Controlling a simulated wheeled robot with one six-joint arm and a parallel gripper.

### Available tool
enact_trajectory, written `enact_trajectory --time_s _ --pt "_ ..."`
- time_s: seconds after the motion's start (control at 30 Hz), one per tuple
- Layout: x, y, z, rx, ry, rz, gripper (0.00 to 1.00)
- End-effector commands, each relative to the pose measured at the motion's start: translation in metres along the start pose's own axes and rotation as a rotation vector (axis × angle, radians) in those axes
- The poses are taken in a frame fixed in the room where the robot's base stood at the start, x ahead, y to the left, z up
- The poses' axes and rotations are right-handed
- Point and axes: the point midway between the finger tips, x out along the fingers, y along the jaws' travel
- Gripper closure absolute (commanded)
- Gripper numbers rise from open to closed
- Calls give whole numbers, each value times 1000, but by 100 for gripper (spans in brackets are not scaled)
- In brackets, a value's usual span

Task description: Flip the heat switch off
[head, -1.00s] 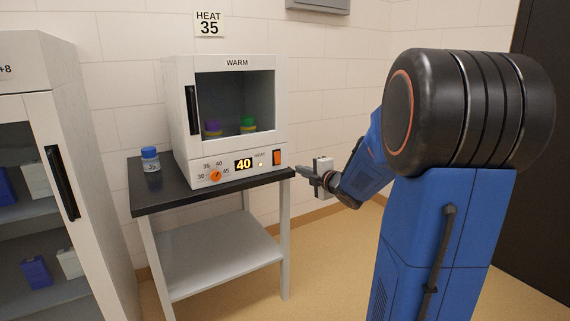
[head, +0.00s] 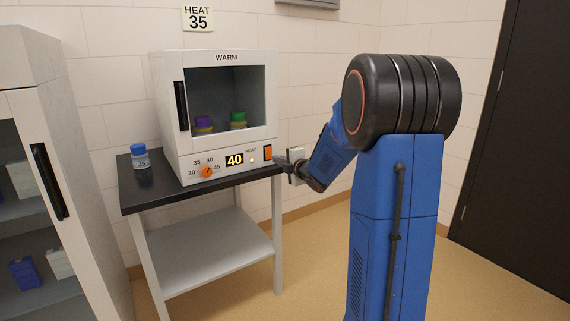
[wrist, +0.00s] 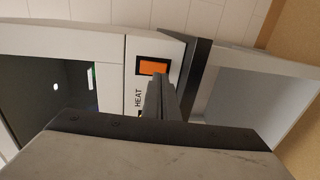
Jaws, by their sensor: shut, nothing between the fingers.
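The orange heat switch (head: 267,152) is on the right end of the front panel of the white WARM cabinet (head: 226,58). It also shows in the wrist view (wrist: 152,67), with the word HEAT beside it. The display (head: 235,160) reads 40, and a small lamp beside it looks lit. My gripper (head: 277,160) is shut and empty, its tips just in front of the panel by the switch. In the wrist view the shut fingers (wrist: 159,80) reach the switch's lower edge; I cannot tell whether they touch it.
An orange dial (head: 206,172) sits left of the display. A blue-capped jar (head: 140,157) stands on the dark table top (head: 136,191). Purple and green-lidded jars are behind the cabinet's glass. A glass-door cabinet (head: 45,120) stands at the left. Floor at the right is open.

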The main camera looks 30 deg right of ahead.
Motion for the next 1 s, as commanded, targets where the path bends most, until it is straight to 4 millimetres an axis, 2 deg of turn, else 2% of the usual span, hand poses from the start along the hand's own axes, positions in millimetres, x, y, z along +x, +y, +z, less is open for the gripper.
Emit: enact_trajectory --time_s 0.1,0.3,1.0 --pt "18 0 0 0 1 0 100" --pt "34 0 0 0 0 -1 100" --pt "42 -2 0 0 -1 0 100"
